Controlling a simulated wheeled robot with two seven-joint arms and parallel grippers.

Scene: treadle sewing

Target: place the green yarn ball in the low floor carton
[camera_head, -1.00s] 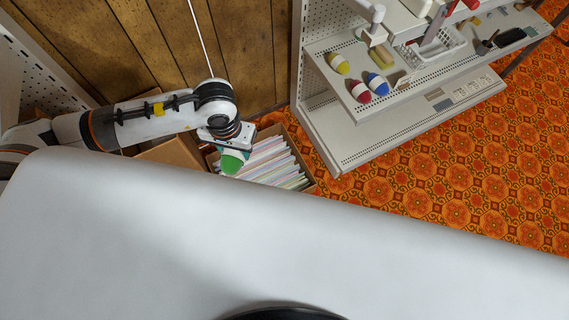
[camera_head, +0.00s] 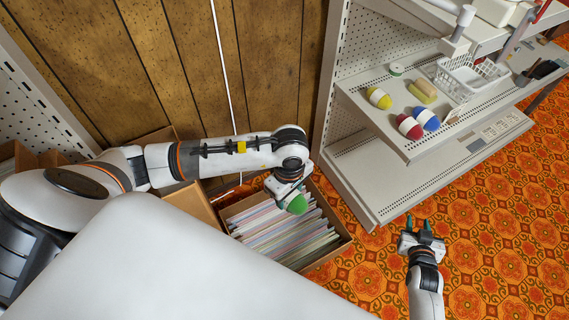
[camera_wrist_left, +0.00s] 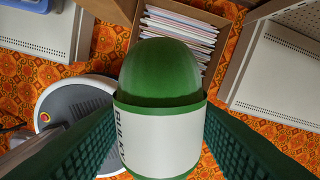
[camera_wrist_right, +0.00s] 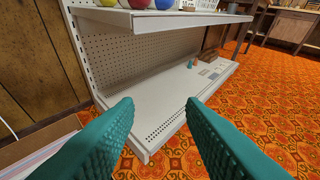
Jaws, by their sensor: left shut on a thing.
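The green yarn ball (camera_head: 297,204) with a white label band is in my left gripper (camera_head: 288,190). In the left wrist view the ball (camera_wrist_left: 160,75) sits between both fingers, which press on its sides. The low floor carton (camera_head: 338,248) is a brown open box on the floor, filled with upright paper envelopes or patterns (camera_head: 280,232). The ball is over the carton's upper right part in the head view; its exact height above the papers is unclear. My right gripper (camera_head: 422,232) is open and empty over the floor, right of the carton and in front of the shelf.
A white shelf unit (camera_head: 385,170) stands right of the carton, with yellow, red and blue yarn balls (camera_head: 410,127) and a white wire basket (camera_head: 470,75) on it. Another brown carton (camera_head: 195,205) stands left. A wooden wall (camera_head: 180,60) is behind. Patterned floor is free at right.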

